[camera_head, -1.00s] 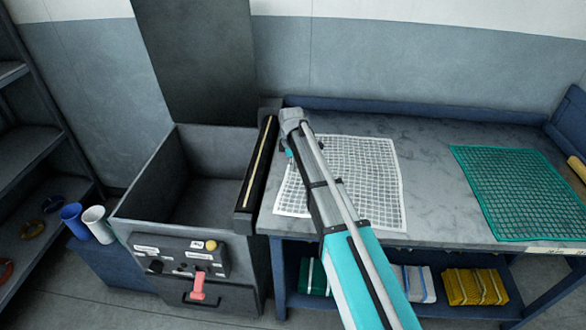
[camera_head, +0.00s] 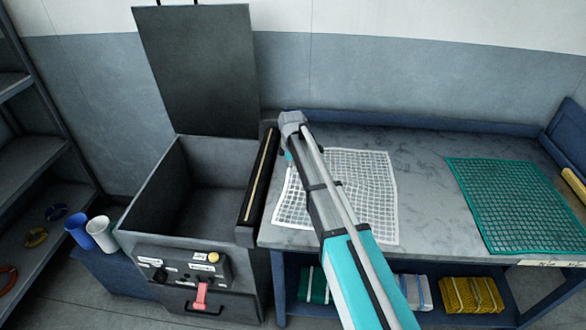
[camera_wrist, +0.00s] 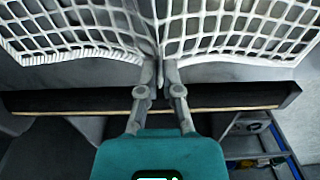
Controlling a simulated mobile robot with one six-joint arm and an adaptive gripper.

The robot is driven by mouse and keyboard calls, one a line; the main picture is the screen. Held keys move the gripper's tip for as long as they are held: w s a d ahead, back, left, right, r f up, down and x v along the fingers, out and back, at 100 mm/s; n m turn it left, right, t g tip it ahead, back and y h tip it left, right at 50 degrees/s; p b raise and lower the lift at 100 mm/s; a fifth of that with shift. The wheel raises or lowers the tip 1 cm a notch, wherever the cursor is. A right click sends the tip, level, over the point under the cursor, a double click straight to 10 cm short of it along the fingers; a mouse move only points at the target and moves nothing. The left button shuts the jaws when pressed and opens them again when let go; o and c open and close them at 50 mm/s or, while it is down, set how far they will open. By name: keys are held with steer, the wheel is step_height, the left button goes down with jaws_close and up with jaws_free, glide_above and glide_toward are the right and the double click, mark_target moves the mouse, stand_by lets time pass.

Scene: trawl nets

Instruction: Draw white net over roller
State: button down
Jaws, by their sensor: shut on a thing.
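The white net (camera_head: 375,195) lies on the grey table, its left part close to the table's left edge. My gripper (camera_wrist: 160,78) is shut on the middle of the net's near edge in the wrist view, and the net (camera_wrist: 235,25) is gathered into folds at the fingers. In the head view my arm hides the fingertips and part of the net. The roller (camera_head: 250,200) is a dark bar with a yellow strip between the table and an open bin. In the wrist view the roller (camera_wrist: 75,102) runs crosswise beneath my gripper, beyond the net's edge.
The grey open-topped bin (camera_head: 205,200) stands left of the roller, with a control panel (camera_head: 185,270) and red lever on its front. A teal net (camera_head: 515,205) lies on the table's right. Folded nets (camera_head: 470,294) sit on the shelf below. Cups (camera_head: 98,232) stand at left.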

step_height(320, 180, up, 2)
steer(key=shift+r+p, duration=0.1)
steer(key=shift+p, duration=0.6)
steer(key=shift+f+b, duration=0.6)
steer(key=a, duration=0.8)
steer(key=shift+w, duration=0.15)
steer(key=shift+a, duration=0.15)
steer(key=shift+w+a, duration=0.1)
steer(key=shift+a, duration=3.75)
